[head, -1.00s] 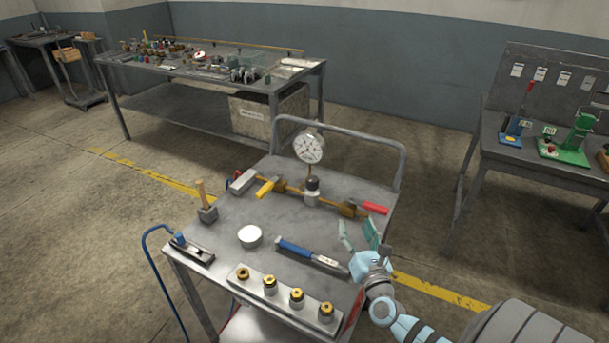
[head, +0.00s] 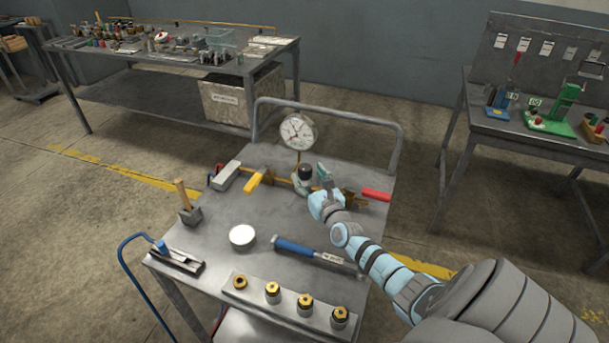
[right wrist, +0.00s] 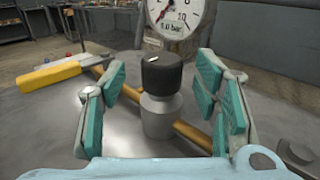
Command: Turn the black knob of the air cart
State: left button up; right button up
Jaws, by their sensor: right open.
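The air cart (head: 222,220) is a grey metal cart with a brass pipe assembly along its back. The black knob (right wrist: 161,72) has a white mark on top and sits on a silver body (right wrist: 161,115) below the gauge (head: 297,131). In the head view the black knob (head: 304,172) is partly beside my right gripper (head: 316,180). In the right wrist view my right gripper (right wrist: 163,100) is open, its teal pads on either side of the knob and its body, apart from them. My left gripper is not in view.
A yellow lever (right wrist: 48,76) lies left of the knob and a red lever (head: 376,195) right of it. A blue-handled tool (head: 294,247), a white round tin (head: 242,236) and a block with brass fittings (head: 290,305) lie nearer. Benches stand behind.

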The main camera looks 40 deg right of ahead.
aim_at(308, 173)
jog(key=x, duration=0.1)
jog(key=b+x, duration=0.1)
jog(key=x, duration=0.1)
jog(key=shift+f, duration=0.25)
jog(key=shift+w+d+r+b, duration=0.2)
jog(key=shift+w+b, duration=0.05)
jog(key=shift+b, duration=0.1)
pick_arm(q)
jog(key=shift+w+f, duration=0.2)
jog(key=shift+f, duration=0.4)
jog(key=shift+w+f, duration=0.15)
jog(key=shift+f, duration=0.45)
pick_arm(e)
jog(key=shift+r, duration=0.1)
